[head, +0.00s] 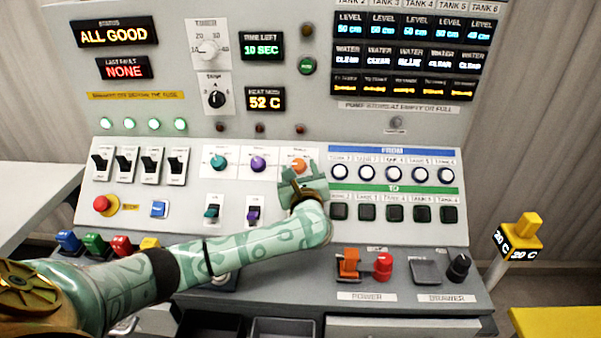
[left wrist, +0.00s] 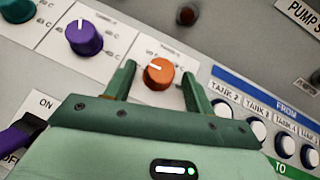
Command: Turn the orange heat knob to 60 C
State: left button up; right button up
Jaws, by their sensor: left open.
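The orange heat knob (head: 299,165) is on the sloped control panel, right of the purple and teal knobs. In the left wrist view the orange knob (left wrist: 159,73) shows between the fingertips, its white pointer line aimed left. My left gripper (head: 299,174) is open in front of it. In the left wrist view the gripper's green fingers (left wrist: 158,77) stand on either side of the knob, with gaps visible. I cannot tell how deep they reach along it. The heat display (head: 265,100) reads 52 C. My right gripper is not in view.
The purple knob (head: 258,164) and teal knob (head: 218,162) are to the left. Round FROM buttons (head: 394,173) and square TO buttons (head: 394,213) are close on the right. A purple switch (head: 253,214) sits below left. The status display (head: 114,34) reads ALL GOOD.

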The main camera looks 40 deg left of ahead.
pick_arm(q)
jog(key=shift+w+a, duration=0.15)
jog(key=shift+c, duration=0.3)
jog(key=c, duration=0.9)
